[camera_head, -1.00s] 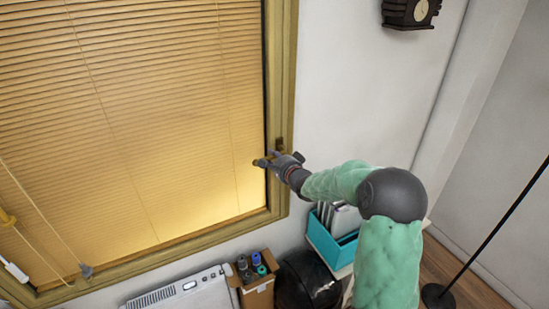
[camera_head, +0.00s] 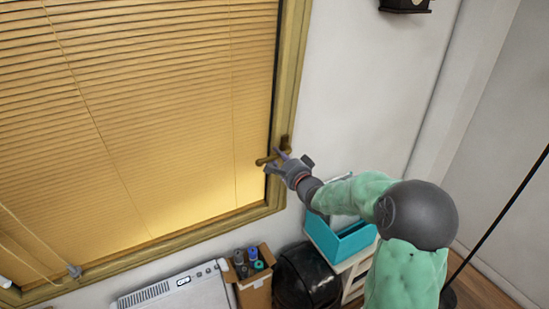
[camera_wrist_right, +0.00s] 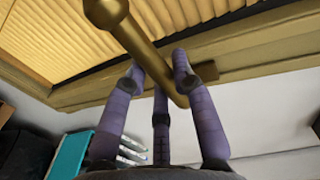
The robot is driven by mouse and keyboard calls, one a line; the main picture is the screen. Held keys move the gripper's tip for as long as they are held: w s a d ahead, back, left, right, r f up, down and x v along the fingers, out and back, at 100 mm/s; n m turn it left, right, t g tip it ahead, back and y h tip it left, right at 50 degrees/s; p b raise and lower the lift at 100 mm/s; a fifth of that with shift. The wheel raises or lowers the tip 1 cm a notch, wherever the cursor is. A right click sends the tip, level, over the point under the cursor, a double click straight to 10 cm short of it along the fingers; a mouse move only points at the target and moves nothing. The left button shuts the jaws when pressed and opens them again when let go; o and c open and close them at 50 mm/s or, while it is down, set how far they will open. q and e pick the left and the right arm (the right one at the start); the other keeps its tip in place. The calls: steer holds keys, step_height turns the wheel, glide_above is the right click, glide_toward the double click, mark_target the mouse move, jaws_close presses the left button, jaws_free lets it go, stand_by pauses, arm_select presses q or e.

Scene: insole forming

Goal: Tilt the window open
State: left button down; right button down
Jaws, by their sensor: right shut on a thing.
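The window (camera_head: 150,120) has a golden-brown frame and a lowered slatted blind, and no open gap is visible at its edge. Its brass handle (camera_head: 263,161) sits on the right side of the frame and points left, near horizontal, with its free end over the blind side. My right gripper (camera_head: 287,165) is shut on the handle near the frame side. In the right wrist view the purple fingers (camera_wrist_right: 160,85) of this gripper are around the brass bar (camera_wrist_right: 147,50), and the bar's knobbed end sticks out beyond them. My left gripper is not in view.
Below the window are a white heater (camera_head: 175,288), a box of bottles (camera_head: 256,290), a black bin (camera_head: 305,283) and a teal file holder (camera_head: 340,240). A thin black pole (camera_head: 500,220) stands at the right. The white wall (camera_head: 365,90) beside the window is mostly clear.

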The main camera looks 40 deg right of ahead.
steer(key=shift+f, duration=0.15)
steer(key=c, duration=1)
jaws_free()
steer(key=v, duration=1.2)
steer(key=shift+f, duration=0.1)
